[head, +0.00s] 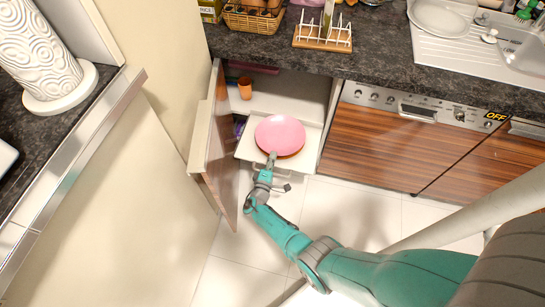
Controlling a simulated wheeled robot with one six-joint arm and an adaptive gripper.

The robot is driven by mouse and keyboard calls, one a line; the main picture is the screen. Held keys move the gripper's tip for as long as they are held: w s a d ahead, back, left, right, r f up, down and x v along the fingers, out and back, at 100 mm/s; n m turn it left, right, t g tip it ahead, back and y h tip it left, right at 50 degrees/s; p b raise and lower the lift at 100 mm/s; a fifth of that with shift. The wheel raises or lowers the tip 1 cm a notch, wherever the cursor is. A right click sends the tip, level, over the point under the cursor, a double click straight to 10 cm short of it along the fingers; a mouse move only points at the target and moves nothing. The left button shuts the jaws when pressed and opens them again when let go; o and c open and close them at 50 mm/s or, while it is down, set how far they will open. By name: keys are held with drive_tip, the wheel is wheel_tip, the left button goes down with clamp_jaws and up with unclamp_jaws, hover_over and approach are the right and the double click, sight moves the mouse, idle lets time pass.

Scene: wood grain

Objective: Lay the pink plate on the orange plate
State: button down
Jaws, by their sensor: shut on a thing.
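The pink plate (280,134) is in the head view, over the pulled-out white shelf of the open cabinet. A thin orange-brown rim of the orange plate (291,156) shows just below its front right edge; the rest is hidden under the pink plate. I cannot tell whether the two plates touch. My gripper (272,158) is at the front edge of the pink plate and shut on it. The fingertips are small and partly merge with the rim.
The open cabinet door (218,150) stands close to the left of my arm. An orange cup (245,88) is deeper in the cabinet. The dark countertop (385,60) overhangs above, with a dish rack (322,36) on it. The floor (340,215) in front is clear.

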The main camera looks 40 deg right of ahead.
drive_tip(key=shift+f, duration=0.85)
idle(0.4)
drive_tip(key=c, duration=1.3)
unclamp_jaws()
drive_tip(key=shift+o, duration=0.4)
drive_tip(key=shift+f, duration=0.1)
drive_tip(key=shift+s, duration=0.1)
drive_tip(key=v, duration=1.2)
